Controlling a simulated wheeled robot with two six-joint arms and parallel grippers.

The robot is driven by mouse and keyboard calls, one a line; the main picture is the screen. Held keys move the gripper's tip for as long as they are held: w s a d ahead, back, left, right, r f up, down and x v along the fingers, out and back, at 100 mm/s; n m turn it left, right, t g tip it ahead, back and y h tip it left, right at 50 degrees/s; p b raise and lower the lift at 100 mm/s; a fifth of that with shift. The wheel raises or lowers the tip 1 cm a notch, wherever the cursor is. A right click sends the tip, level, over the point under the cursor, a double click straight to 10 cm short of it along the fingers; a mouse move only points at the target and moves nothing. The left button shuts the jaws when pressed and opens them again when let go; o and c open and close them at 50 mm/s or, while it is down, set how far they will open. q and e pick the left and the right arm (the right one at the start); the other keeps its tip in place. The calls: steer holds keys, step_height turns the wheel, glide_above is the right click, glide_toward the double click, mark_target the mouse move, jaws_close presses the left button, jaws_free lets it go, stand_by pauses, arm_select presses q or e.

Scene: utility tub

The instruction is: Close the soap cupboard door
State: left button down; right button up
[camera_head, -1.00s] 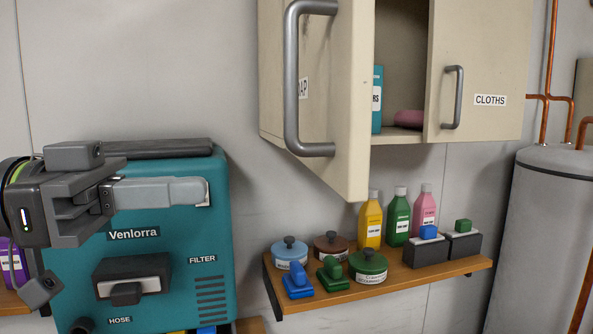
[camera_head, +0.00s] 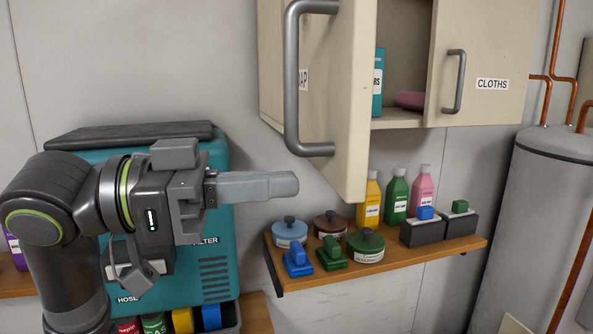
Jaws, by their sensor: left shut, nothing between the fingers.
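The soap cupboard door (camera_head: 345,95) stands open on the left of the wall cupboard and swings out toward me. Its label is partly hidden, with only "AP" showing behind the long grey handle (camera_head: 291,85). Inside the open cupboard are a teal box (camera_head: 378,88) and a pink soap-like item (camera_head: 409,100). My left gripper (camera_head: 290,183) is shut and empty, pointing right. In the picture it lies below and left of the door, apart from its lower edge. My right gripper is not in view.
The cloths door (camera_head: 480,60) is shut on the right. A wooden shelf (camera_head: 400,270) below holds bottles, round tins and brushes. A teal machine (camera_head: 215,265) stands behind my left arm. A grey tank (camera_head: 540,220) with copper pipes is at right.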

arm_select(q)
steer(key=shift+p+x, duration=0.45)
steer(key=shift+x, duration=1)
steer(key=shift+w, duration=0.1)
